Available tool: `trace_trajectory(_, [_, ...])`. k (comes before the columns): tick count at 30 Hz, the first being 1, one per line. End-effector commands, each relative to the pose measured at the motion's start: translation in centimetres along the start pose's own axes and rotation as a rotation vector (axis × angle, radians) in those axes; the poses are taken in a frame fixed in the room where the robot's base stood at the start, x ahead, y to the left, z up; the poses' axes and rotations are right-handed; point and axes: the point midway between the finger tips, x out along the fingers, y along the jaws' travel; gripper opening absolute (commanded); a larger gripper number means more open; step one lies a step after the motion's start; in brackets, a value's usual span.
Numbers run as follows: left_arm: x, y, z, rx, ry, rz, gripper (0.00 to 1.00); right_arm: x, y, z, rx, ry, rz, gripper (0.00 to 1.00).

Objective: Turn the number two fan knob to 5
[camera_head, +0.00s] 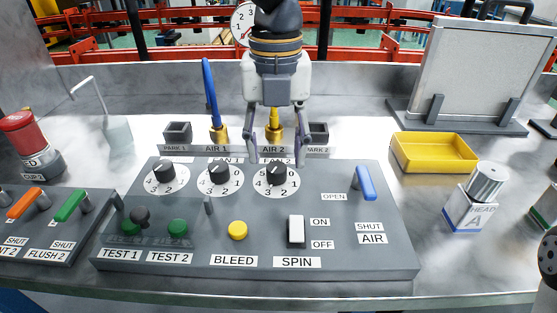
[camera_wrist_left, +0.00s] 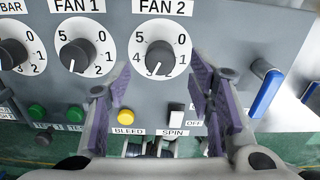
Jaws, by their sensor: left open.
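The fan 2 knob (camera_head: 276,175) is a black knob on a white numbered dial, at the right of three dials on the grey panel (camera_head: 375,255). In the left wrist view the FAN 2 knob (camera_wrist_left: 160,58) has a white pointer mark toward the lower part of its dial; the exact number is unclear. My left gripper (camera_head: 280,158) is open and points down over this dial, its fingers spread to either side of the knob. In the wrist view the open fingers (camera_wrist_left: 160,75) frame the knob from below, apart from it. My right gripper is not visible.
The fan 1 knob (camera_head: 219,174) is just left. A yellow button (camera_head: 237,230), the white spin switch (camera_head: 296,231) and a blue air lever (camera_head: 366,183) sit close by. Two hose fittings stand behind the panel. A yellow tray (camera_head: 433,166) is at the right.

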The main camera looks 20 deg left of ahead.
Motion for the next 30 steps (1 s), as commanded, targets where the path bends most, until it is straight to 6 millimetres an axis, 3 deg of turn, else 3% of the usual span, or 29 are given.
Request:
trace_trajectory(3, [2.3,0.0,0.0,0.000,0.004,0.002,0.48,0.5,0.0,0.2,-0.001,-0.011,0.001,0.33])
trace_trajectory(6, [3.2,0.0,0.0,0.001,0.001,0.001,0.48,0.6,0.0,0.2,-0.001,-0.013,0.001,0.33])
trace_trajectory(15, [3.5,0.0,0.0,0.001,-0.002,0.000,0.48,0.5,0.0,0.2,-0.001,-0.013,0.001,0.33])
trace_trajectory(21, [3.5,0.0,0.0,0.001,-0.002,0.000,0.03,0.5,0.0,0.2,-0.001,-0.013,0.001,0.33])
trace_trajectory(30, [3.3,0.0,0.0,0.020,-0.003,-0.001,0.00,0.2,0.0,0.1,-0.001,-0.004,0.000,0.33])
